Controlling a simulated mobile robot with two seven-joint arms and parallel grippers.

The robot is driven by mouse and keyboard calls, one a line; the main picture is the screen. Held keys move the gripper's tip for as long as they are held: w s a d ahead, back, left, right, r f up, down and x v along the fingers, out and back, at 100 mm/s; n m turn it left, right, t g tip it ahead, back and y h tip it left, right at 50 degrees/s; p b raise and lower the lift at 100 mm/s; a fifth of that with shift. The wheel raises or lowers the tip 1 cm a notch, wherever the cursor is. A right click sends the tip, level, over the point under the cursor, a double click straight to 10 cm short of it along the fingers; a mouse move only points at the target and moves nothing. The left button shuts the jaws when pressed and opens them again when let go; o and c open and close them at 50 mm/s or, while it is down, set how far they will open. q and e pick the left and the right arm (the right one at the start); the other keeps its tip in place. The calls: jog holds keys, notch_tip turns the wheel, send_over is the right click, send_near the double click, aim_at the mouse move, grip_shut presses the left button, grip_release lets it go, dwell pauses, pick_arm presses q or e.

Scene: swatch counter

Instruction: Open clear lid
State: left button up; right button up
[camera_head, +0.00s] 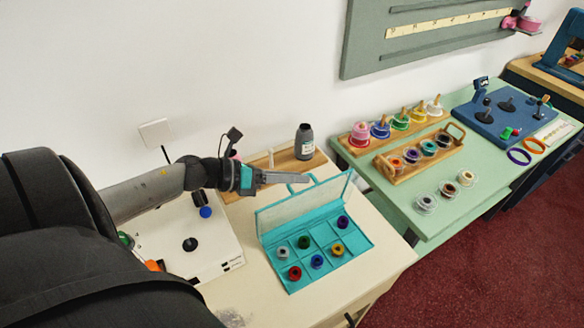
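The teal compartment box (318,283) sits on the cream counter, with several small coloured spools in its compartments. Its clear lid (300,208), framed in teal, stands raised along the box's back edge, so the compartments are uncovered. My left gripper (306,179) reaches in from the left, its grey fingers close to the lid's upper edge. The fingers overlap side-on, so I cannot tell whether they are apart or whether they touch the lid. My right gripper is not in view.
A dark bottle (304,142) stands on a wooden tray (285,161) behind the lid. A white device (215,262) with black and blue knobs is left of the box. A green table (400,203) with spool racks stands to the right.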

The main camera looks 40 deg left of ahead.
pick_arm(q)
jog(key=shift+s+a, duration=0.1)
dwell(0.3)
jog(key=p+v, duration=0.1)
jog(key=v, duration=1.4)
dwell(0.4)
